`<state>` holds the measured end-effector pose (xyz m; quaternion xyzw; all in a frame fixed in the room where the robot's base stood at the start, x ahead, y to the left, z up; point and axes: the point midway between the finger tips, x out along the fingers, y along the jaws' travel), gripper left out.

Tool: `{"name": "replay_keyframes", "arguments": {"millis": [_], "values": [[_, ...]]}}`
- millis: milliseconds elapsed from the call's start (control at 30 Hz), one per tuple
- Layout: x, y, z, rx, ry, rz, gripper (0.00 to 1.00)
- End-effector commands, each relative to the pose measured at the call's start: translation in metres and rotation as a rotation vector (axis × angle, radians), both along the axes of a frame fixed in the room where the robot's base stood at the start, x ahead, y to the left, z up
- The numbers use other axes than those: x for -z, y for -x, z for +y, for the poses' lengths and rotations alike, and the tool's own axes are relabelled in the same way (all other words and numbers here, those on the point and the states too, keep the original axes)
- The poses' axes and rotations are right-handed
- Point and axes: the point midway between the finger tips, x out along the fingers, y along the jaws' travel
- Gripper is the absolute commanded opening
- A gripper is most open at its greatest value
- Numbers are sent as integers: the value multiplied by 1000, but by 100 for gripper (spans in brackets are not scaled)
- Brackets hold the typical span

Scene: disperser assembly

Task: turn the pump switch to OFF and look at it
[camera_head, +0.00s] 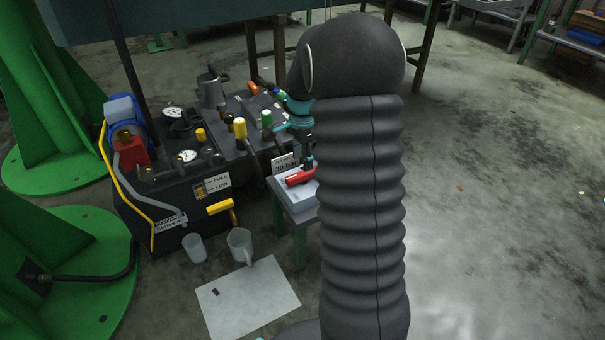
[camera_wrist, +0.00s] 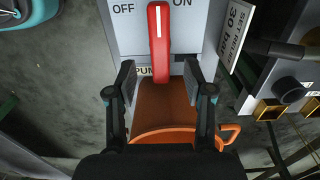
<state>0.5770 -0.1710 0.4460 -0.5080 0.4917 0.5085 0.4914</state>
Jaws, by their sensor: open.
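The pump switch's red handle (camera_wrist: 160,45) has a white line and points up between the OFF and ON labels on a light panel (camera_wrist: 207,38). The PUMP label below is partly covered. My gripper (camera_wrist: 159,68) is open, its black fingers apart on either side of the handle's lower end, with no clear contact. In the head view, the red handle (camera_head: 300,178) lies on the light box beside the black unit. My gripper (camera_head: 308,158) is just above it, partly hidden by my arm.
An orange object (camera_wrist: 165,112) with a side loop shows between and below the fingers. A sign (camera_wrist: 236,32) reading "30 bar" and the black hydraulic unit (camera_head: 168,205) stand close by. Two cups (camera_head: 240,244) and a white sheet (camera_head: 248,300) are on the floor. Open floor lies right.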

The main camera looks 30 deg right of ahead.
Motion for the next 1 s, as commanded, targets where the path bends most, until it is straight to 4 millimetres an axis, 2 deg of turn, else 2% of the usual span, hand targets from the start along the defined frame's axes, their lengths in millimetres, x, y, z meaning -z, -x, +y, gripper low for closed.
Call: {"name": "replay_keyframes", "arguments": {"millis": [100,300,500,733,767,967,1000], "values": [[23,0,0,0,-1,2,52],[46,0,0,-1,0,1,52],[55,0,0,-1,0,0,52],[55,0,0,-1,0,0,52],[55,0,0,-1,0,-1,50],[55,0,0,-1,0,-1,0],[55,0,0,-1,0,-1,0]]}}
